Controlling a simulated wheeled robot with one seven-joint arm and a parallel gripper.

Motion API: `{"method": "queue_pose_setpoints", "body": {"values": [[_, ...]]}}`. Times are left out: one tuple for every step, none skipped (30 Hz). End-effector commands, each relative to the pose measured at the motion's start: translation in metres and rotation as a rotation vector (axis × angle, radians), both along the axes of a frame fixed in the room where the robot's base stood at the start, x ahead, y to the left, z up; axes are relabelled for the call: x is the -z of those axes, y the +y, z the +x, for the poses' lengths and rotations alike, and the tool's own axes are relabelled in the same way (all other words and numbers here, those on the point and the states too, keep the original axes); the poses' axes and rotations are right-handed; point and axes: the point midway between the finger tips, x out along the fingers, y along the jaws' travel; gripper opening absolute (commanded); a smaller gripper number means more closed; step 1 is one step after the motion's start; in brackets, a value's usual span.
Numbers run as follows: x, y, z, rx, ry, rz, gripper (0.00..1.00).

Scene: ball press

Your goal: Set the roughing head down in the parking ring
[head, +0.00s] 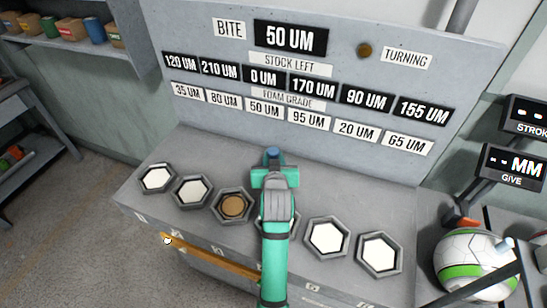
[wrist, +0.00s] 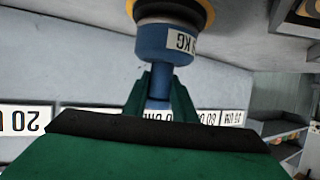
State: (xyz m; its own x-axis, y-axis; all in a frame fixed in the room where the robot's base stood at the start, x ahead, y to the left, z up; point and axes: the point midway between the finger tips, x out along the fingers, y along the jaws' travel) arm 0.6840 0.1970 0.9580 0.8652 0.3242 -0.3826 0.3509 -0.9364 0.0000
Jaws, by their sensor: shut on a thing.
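My gripper (head: 272,168) is over the back of the grey bench, in front of the sign panel. It is shut on a blue tool that I take to be the roughing head; only its blue top (head: 272,153) shows in the head view. In the wrist view the fingers (wrist: 159,88) close on the narrow neck of the roughing head (wrist: 163,42). I cannot pick out the parking ring in either view.
The bench (head: 165,222) holds a row of hexagonal cups, most with white faces; the third cup (head: 232,205) is brown inside. My arm partly covers the fourth. The panel (head: 460,62) reads BITE 50 UM. A ball (head: 470,262) and displays stand at right.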

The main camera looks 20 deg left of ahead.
Motion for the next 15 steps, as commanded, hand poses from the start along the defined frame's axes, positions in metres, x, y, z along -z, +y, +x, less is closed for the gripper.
{"method": "queue_pose_setpoints", "body": {"values": [[-0.0026, 0.0001, 0.0003, 0.000, -0.006, 0.002, 0.00], [-0.0021, 0.0001, 0.0003, 0.000, -0.006, 0.002, 0.00], [-0.0012, 0.0001, 0.0003, 0.000, -0.005, 0.002, 0.00], [-0.0004, 0.0001, 0.0003, 0.000, -0.005, 0.002, 0.00], [0.0003, 0.0001, 0.0003, 0.000, -0.005, 0.002, 0.00], [0.0012, 0.0001, 0.0003, 0.000, -0.005, 0.002, 0.00], [0.0041, 0.0000, 0.0000, 0.000, 0.001, 0.000, 0.27], [0.0038, 0.0000, 0.0000, 0.000, 0.001, 0.000, 0.34], [0.0037, 0.0001, 0.0000, 0.000, 0.001, 0.000, 0.44], [0.0037, 0.0000, 0.0001, 0.000, 0.001, 0.000, 0.49], [0.0037, 0.0000, 0.0000, 0.000, 0.001, 0.000, 0.49], [0.0036, 0.0000, 0.0000, 0.000, 0.001, 0.000, 0.49], [0.0036, 0.0000, 0.0000, 0.000, 0.001, 0.000, 0.49], [0.0036, 0.0000, 0.0000, 0.000, 0.001, 0.000, 0.49], [0.0036, 0.0000, 0.0000, 0.000, 0.000, 0.000, 0.49]]}}
